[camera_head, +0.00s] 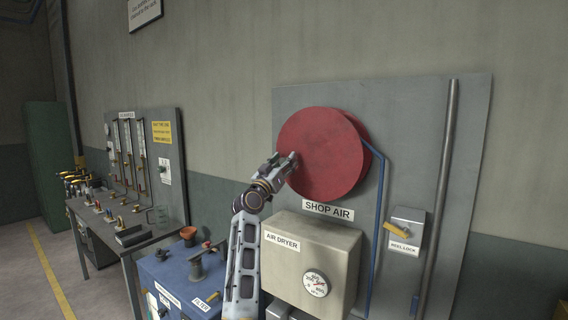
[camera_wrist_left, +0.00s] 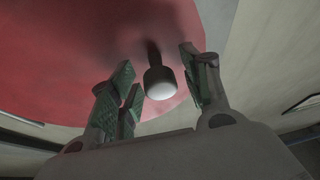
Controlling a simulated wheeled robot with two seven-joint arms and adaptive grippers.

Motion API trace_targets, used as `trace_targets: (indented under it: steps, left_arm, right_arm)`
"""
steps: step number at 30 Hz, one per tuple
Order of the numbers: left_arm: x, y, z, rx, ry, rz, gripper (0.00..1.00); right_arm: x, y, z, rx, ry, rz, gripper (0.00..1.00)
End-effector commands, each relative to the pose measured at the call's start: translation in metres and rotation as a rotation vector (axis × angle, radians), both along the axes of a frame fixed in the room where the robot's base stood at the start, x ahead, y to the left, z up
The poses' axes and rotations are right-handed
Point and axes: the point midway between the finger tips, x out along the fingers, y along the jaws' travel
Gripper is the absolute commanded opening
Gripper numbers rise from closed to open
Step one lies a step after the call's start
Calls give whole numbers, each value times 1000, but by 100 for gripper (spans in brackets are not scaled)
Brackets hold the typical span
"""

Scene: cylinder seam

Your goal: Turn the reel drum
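The reel drum (camera_head: 325,150) is a large red disc mounted on a grey wall panel, above a label reading SHOP AIR. My left gripper (camera_head: 286,163) is at the left side of the drum's face. In the left wrist view the drum (camera_wrist_left: 90,50) fills the upper left. A dark knob with a pale end (camera_wrist_left: 160,82) stands out from the drum's face. The left gripper's green-padded fingers (camera_wrist_left: 160,90) are spread open on both sides of the knob, with gaps visible between pads and knob. My right gripper is not in view.
Below the drum is a beige air dryer box (camera_head: 330,247) with a gauge. A reel lock box (camera_head: 404,232) with a yellow lever is at the right, near a blue hose (camera_head: 380,200) and a vertical pipe (camera_head: 447,160). A blue cabinet (camera_head: 180,275) and a workbench (camera_head: 125,235) stand left.

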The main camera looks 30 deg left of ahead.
Motion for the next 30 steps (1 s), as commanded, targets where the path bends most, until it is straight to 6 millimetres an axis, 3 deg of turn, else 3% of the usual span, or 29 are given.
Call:
trace_targets:
  steps: [1, 10, 30]
  left_arm:
    - [0, 0, 0, 0, 0, 0, 38]
    - [0, 0, 0, 0, 0, 0, 0]
    - [0, 2, 3, 51, -6, 1, 0]
  right_arm:
    - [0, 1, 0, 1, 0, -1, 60]
    - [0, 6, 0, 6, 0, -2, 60]
    - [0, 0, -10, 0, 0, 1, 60]
